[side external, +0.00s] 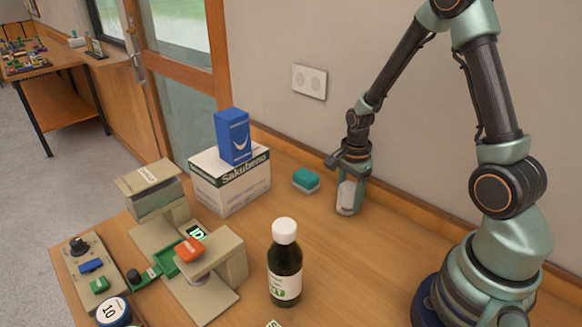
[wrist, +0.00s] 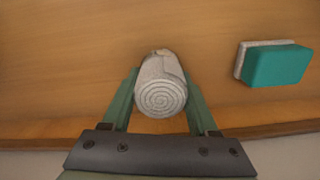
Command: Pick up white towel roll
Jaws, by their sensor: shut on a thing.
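The white towel roll (wrist: 160,88) is between the fingers of my gripper (wrist: 160,100) in the wrist view, with its spiral end facing the camera. My gripper is shut on it, one green finger on each side. In the side view, my gripper (side external: 350,182) points down near the wall at the back of the table, and the towel roll (side external: 346,198) shows as a pale upright shape between the fingers. Its lower end is at or very near the tabletop; I cannot tell whether it touches.
A teal and white sponge (side external: 306,180) lies just left of my gripper. A white box (side external: 229,186) with a blue pack (side external: 233,137) on top stands further left. A dark bottle (side external: 285,265) with a white cap stands in front. The wall is close behind.

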